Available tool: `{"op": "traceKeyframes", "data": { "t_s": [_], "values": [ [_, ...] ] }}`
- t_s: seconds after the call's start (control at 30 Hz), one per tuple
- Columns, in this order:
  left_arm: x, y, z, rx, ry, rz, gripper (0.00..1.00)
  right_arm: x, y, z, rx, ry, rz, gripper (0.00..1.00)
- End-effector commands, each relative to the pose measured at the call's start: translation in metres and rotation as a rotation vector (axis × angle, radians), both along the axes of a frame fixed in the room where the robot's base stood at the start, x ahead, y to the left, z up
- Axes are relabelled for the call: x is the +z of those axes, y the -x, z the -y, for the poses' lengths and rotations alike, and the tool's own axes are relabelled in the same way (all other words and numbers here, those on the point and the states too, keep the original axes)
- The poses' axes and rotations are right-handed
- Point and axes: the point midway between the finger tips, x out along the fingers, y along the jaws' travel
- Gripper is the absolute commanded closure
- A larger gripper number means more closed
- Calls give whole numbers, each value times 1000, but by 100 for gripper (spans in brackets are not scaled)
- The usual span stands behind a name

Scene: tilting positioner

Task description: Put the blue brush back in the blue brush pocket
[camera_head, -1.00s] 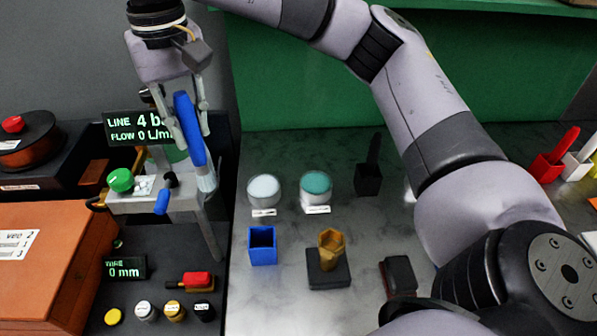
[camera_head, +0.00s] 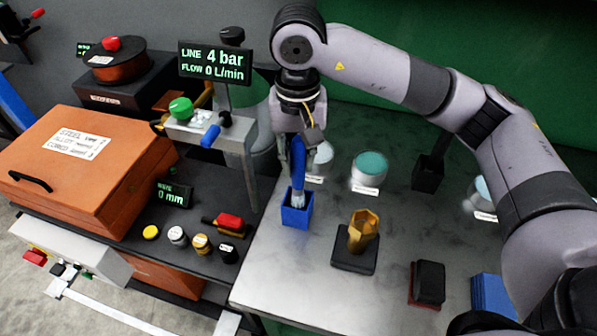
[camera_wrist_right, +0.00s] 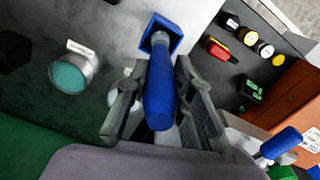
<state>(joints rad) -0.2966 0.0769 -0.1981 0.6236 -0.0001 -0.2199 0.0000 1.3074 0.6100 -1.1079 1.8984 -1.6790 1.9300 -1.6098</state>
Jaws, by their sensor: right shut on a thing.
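The blue brush (camera_head: 299,161) hangs upright with its pale bristles down, held by its blue handle in my right gripper (camera_head: 297,146). The bristles overlap the mouth of the blue brush pocket (camera_head: 296,217), a square blue cup on the metal table. I cannot tell how deep the tip sits in it. In the right wrist view the brush (camera_wrist_right: 160,95) lies between the fingers of the right gripper (camera_wrist_right: 166,78), its far end at the pocket (camera_wrist_right: 176,42). My left gripper is not in view.
A teal-topped jar (camera_head: 369,168) and a partly hidden pale jar (camera_head: 322,156) stand behind the pocket. A brass hexagonal piece (camera_head: 362,231) on a dark block is to its right. The valve stand with a blue lever (camera_head: 210,136) is at left. Bare table (camera_head: 280,275) lies in front.

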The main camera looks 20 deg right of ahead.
Motion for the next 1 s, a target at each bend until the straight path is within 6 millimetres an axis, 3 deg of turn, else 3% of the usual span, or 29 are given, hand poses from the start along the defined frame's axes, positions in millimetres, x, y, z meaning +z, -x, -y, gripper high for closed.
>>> {"op": "traceKeyframes", "data": {
  "t_s": [0.13,0.4,0.87,0.9,1.0],
  "values": [
    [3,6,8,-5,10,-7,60,-12,0,0,0,0,-1,100],
    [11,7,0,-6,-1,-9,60,-48,0,0,0,1,-1,100],
    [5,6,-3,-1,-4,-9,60,-56,0,0,0,0,1,100],
    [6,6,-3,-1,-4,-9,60,-55,0,0,0,0,1,77],
    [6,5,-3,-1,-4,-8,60,-55,0,0,0,0,0,70]
  ]
}}
